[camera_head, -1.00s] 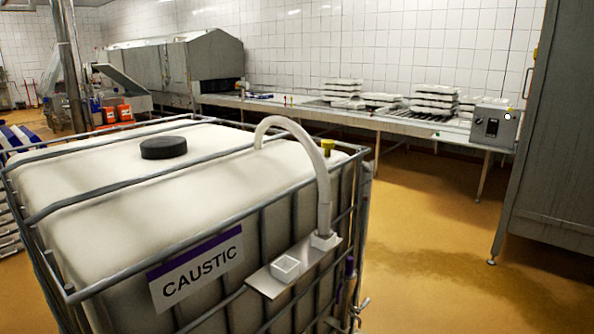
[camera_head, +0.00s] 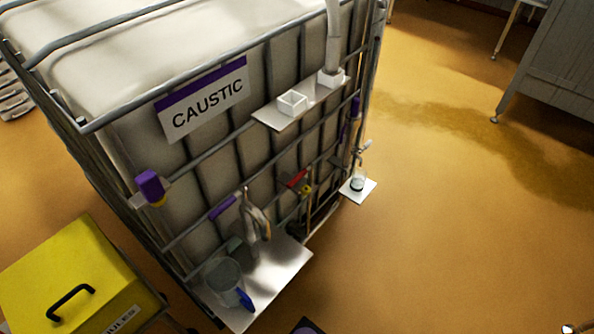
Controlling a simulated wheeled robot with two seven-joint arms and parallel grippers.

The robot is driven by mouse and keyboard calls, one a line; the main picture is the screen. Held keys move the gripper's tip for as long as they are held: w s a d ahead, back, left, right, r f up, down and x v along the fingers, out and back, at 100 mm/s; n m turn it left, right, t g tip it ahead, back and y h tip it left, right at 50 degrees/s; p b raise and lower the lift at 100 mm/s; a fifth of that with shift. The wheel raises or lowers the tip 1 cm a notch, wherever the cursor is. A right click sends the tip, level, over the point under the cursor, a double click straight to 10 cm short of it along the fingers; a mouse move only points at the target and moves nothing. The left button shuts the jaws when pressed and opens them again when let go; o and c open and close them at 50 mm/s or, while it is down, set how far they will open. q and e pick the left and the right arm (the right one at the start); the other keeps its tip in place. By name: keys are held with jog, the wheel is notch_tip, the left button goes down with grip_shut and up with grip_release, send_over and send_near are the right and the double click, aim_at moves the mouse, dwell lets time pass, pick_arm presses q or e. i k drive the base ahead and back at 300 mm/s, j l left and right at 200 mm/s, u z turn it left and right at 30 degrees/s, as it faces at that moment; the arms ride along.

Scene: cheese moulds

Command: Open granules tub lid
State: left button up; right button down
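A yellow tub with a closed lid (camera_head: 95,265) sits at the lower left of the head view. A black bar handle (camera_head: 70,302) stands on the lid. A white label on its near side is partly cut off by the frame, with only letters like "ULE" readable. The tub's lower part is out of frame.
A caged white tank labelled CAUSTIC (camera_head: 205,100) stands right behind the tub. A low white shelf (camera_head: 265,285) on it holds a grey jug (camera_head: 224,275) and gloves (camera_head: 258,222). A small bottle (camera_head: 358,180) stands on a side plate. Open yellow-brown floor lies to the right.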

aim_at(58, 287)
jog(key=u, duration=1.95)
